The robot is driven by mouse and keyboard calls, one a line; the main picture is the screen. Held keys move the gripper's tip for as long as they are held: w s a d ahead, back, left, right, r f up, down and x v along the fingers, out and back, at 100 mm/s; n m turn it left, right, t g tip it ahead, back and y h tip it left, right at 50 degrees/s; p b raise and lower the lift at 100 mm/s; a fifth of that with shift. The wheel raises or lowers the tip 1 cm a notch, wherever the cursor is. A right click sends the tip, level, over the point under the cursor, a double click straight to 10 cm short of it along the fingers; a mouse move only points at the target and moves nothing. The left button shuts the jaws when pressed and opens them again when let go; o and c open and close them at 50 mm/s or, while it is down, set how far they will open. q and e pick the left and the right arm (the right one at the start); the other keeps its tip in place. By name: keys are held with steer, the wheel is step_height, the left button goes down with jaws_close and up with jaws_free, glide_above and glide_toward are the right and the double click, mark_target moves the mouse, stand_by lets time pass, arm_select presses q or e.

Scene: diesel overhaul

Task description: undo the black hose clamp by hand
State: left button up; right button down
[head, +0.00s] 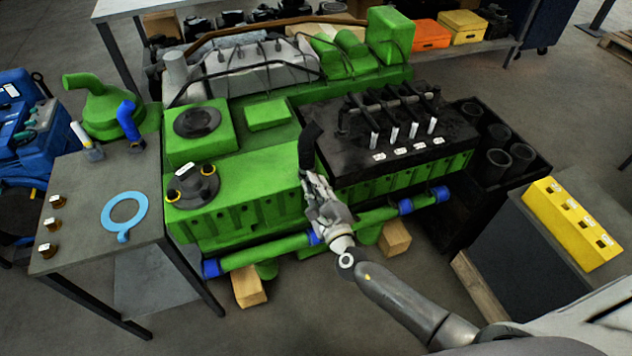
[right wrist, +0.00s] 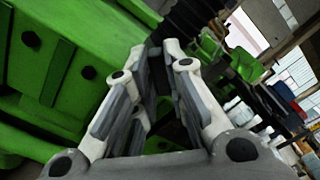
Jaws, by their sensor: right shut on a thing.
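A short black hose (head: 311,146) stands bent at the front of the green engine, beside the black cylinder head. My right gripper (head: 308,178) reaches up to the hose's lower end and is shut there on the black hose clamp. The clamp is mostly hidden by the fingers and cannot be told apart from the dark hose. In the right wrist view both fingers (right wrist: 164,75) close in around a dark part between their tips, beside the green engine block (right wrist: 45,70). My left gripper is not in view.
The green engine (head: 245,205) fills the middle. A side table (head: 80,185) at left holds a light blue ring (head: 124,213), a green housing (head: 98,105) and a blue elbow hose (head: 128,120). A yellow block (head: 572,222) lies at right, near a black bin (head: 530,165).

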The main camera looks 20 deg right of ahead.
steer(key=shift+w+r+n, duration=0.1)
steer(key=shift+n, duration=0.4)
steer(key=c, duration=1.5)
jaws_free()
steer(key=shift+w, duration=0.1)
steer(key=shift+o, duration=0.2)
steer(key=s, duration=1.2)
steer(key=shift+d, duration=0.25)
